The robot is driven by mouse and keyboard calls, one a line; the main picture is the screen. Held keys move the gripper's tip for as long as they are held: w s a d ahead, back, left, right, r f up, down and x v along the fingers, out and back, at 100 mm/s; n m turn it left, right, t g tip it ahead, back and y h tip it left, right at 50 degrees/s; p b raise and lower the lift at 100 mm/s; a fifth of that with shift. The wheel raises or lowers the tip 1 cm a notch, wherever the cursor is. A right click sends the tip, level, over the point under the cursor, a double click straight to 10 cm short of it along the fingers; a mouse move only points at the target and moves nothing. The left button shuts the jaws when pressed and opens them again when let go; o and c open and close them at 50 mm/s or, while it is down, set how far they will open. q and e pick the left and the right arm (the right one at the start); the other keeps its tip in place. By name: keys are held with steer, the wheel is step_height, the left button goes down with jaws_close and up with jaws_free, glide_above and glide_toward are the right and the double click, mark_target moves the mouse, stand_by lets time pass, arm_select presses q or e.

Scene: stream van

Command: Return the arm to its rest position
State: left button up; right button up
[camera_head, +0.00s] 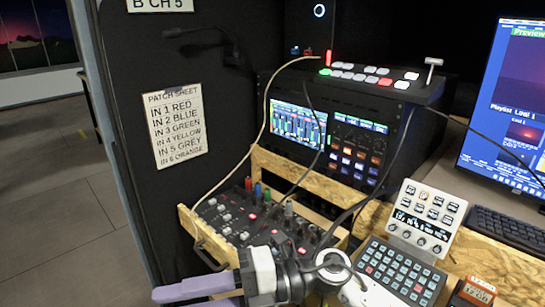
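My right gripper (195,293) is at the bottom of the view, left of centre, with its pale purple fingers pointing left. Its white and black body and wrist come in from the lower right. The fingers lie close together and the lower one is cut off by the bottom edge, so I cannot tell whether they are open or shut. I see nothing held between them. The gripper is in front of the wooden tray (225,245) that holds a black mixer (235,222). My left gripper is not in view.
Coloured plugs stand in the mixer, with cables looping to the rack unit (330,140) behind. A keypad (398,272) and a white control panel (424,216) stand close right of my wrist. A patch sheet (174,126) hangs on the dark wall. Open floor (60,230) shows at the left.

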steer(key=w+d+m+t+y, duration=0.3)
steer(key=w+d+m+t, duration=0.35)
steer(key=m+t, duration=0.85)
steer(key=w+d+f+m+t+h, duration=0.1)
steer(key=d+f+m+t+h, duration=0.4)
steer(key=d+f+m+h, duration=0.75)
steer(key=s+d+f+m+g+h, duration=0.2)
steer(key=s+d+f+m+g, duration=0.1)
steer(key=s+f, duration=0.6)
steer(key=s+d+f+m+g+h, duration=0.3)
steer(key=s+d+f, duration=0.5)
steer(key=f, duration=0.4)
steer(key=shift+s+f+m+g, duration=0.3)
steer(key=shift+m+g, duration=0.4)
steer(key=shift+m, duration=0.55)
